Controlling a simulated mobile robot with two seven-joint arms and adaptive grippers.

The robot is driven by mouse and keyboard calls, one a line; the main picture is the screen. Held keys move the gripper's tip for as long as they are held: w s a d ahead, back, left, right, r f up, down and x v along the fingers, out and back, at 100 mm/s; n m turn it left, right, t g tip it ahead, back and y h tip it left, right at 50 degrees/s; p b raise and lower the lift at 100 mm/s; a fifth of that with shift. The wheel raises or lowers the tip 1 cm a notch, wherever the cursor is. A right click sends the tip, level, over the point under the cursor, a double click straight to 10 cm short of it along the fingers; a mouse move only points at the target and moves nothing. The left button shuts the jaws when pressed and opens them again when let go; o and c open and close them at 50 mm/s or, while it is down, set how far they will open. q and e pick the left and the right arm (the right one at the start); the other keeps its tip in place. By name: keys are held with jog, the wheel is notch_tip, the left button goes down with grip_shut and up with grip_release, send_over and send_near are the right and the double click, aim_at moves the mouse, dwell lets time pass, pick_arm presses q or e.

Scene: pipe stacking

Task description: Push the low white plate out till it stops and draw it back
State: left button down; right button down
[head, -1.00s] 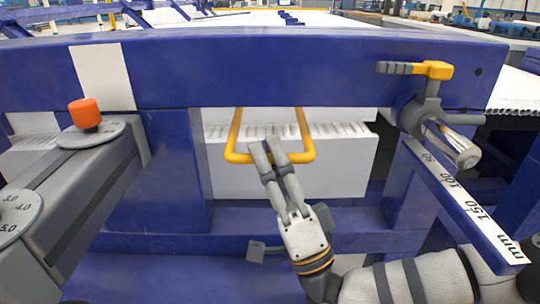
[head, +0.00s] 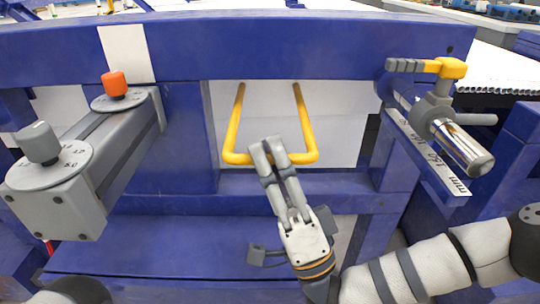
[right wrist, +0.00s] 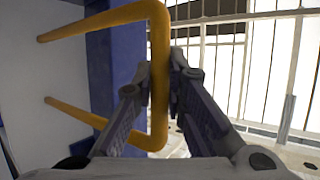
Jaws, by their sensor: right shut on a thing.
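The low white plate (head: 340,125) shows as a pale upright face under the blue beam. A yellow U-shaped handle (head: 306,125) stands out from it toward me. The fingers hide part of the bar. My left gripper is not in view.
A blue beam (head: 270,50) crosses above the handle. A grey arm with dials and an orange knob (head: 114,84) juts out at left. At right are a yellow-handled clamp with a metal cylinder (head: 462,147) and a millimetre scale (head: 440,165). A blue ledge (head: 200,243) lies below.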

jog(key=shift+s+a+f, duration=0.1)
jog(key=shift+s+f, duration=0.05)
jog(key=shift+s, duration=0.05)
jog(key=c, duration=1.6)
grip_release()
jog(key=shift+s, duration=0.15)
jog(key=v, duration=1.1)
jog(key=shift+d+f, duration=0.3)
jog(key=shift+s, duration=0.1)
